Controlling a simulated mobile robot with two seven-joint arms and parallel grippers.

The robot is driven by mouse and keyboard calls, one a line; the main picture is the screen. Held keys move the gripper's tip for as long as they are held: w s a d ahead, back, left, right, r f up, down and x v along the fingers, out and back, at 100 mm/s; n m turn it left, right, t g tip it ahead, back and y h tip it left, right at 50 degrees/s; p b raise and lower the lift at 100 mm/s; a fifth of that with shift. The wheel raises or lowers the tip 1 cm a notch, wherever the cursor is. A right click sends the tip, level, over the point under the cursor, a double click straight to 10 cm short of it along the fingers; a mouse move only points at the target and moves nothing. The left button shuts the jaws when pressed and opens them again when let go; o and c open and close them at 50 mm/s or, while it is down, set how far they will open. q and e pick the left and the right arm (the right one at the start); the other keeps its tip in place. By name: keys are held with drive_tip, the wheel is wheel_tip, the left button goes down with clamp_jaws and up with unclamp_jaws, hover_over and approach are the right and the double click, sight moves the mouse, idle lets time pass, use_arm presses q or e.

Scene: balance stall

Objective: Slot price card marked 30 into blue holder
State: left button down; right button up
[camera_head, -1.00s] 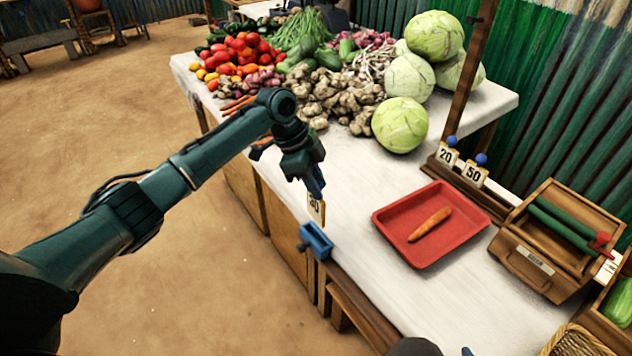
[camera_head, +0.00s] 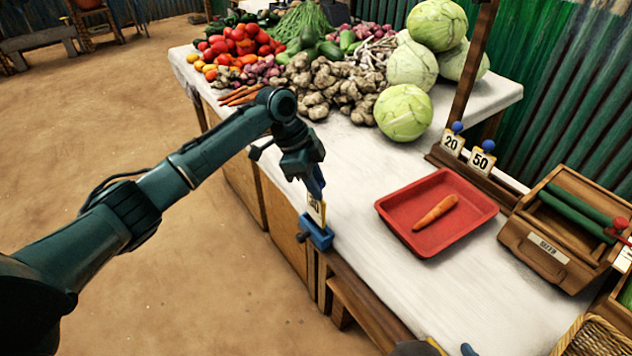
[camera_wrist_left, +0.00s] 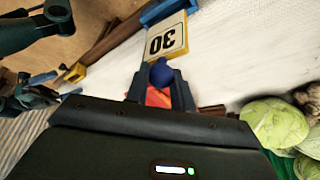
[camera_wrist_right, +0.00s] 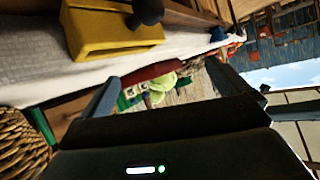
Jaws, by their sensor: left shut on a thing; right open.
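The price card marked 30 (camera_head: 316,208) is a pale card with a yellow edge and a blue ball knob (camera_wrist_left: 161,72). My left gripper (camera_head: 317,186) is shut on that knob, above the table's front edge. The card (camera_wrist_left: 167,38) hangs with its lower edge at the top of the blue holder (camera_head: 318,236), which is clamped to the edge. The holder (camera_wrist_left: 160,11) also shows in the left wrist view. I cannot tell how deep the card sits in its slot. My right gripper (camera_wrist_right: 160,88) is open and empty near the front edge.
Cards 20 (camera_head: 452,142) and 50 (camera_head: 481,162) stand in a wooden rack. A red tray (camera_head: 392,208) with a carrot, a wooden box (camera_head: 545,262) and heaped vegetables occupy the table. A yellow block with a dark knob (camera_wrist_right: 100,35) is at the edge near my right gripper.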

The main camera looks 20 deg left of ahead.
use_arm(q)
drive_tip(key=shift+f, duration=0.1)
idle(0.6)
drive_tip(key=shift+f+b, duration=0.5)
drive_tip(key=shift+f, duration=0.9)
